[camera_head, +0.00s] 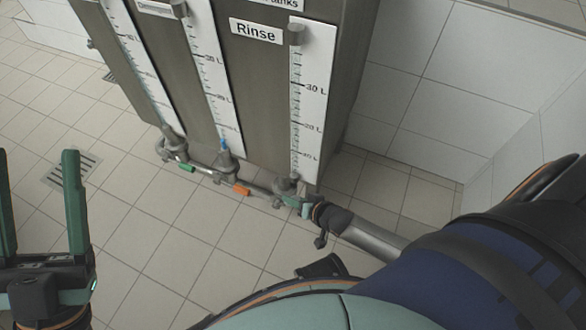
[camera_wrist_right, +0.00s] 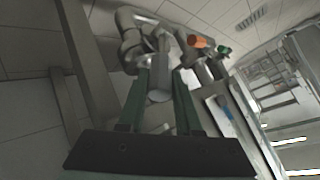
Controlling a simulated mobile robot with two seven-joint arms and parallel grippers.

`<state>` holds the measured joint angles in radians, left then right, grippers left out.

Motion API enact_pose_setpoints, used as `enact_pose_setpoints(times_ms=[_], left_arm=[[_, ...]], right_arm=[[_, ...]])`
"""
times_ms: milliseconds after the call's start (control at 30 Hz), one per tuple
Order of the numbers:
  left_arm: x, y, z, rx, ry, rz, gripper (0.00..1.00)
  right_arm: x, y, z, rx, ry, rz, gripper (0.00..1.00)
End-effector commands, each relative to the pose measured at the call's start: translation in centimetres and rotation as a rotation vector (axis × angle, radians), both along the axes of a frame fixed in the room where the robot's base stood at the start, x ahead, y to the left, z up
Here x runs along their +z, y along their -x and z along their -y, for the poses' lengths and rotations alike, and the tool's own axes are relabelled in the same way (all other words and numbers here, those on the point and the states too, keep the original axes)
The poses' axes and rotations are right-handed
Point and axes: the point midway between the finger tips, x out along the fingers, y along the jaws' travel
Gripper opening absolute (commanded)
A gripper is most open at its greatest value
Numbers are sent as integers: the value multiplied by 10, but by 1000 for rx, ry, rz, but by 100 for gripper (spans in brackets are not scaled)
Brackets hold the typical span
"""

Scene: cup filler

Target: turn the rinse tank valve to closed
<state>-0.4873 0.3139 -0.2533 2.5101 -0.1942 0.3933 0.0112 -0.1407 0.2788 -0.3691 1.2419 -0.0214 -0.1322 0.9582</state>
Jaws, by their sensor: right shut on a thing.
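The rinse tank (camera_head: 345,75) is a grey metal tank with a "Rinse" label and a white litre scale. Its valve (camera_head: 284,185) sits at the foot of the scale, at the right end of the pipe row. My right gripper (camera_head: 298,203) is at this valve. In the right wrist view its two green fingers (camera_wrist_right: 162,68) close on a grey part at the valve, and the fingers hide most of the handle. I cannot tell the handle's angle. My left gripper (camera_head: 37,153) is open and empty at the lower left, over the floor.
Left of the rinse valve, an orange handle (camera_head: 241,189) and a green handle (camera_head: 187,167) sit on neighbouring valves. They also show in the right wrist view, orange (camera_wrist_right: 197,41) and green (camera_wrist_right: 223,51). A tiled wall (camera_head: 470,70) stands to the right. The tiled floor in front is clear.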

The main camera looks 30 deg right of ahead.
Motion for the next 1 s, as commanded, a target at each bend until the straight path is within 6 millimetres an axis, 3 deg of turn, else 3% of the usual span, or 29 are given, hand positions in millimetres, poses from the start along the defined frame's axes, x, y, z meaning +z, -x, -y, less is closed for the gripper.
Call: enact_pose_setpoints(times_ms=[267, 300, 533, 833, 1000], left_arm=[[0, 0, 0, 1, 4, -1, 63], [0, 0, 0, 2, 5, -1, 63], [1, -1, 0, 3, 8, -1, 63], [2, -1, 0, 3, 8, -1, 63], [15, 0, -1, 1, 14, -1, 63]], right_arm=[[0, 0, 1, -1, 2, -1, 0], [0, 0, 1, -1, 2, -1, 36], [0, 0, 1, -1, 1, 0, 62], [1, 0, 0, -1, 1, 0, 63], [12, 1, 0, 0, -1, -1, 63]])
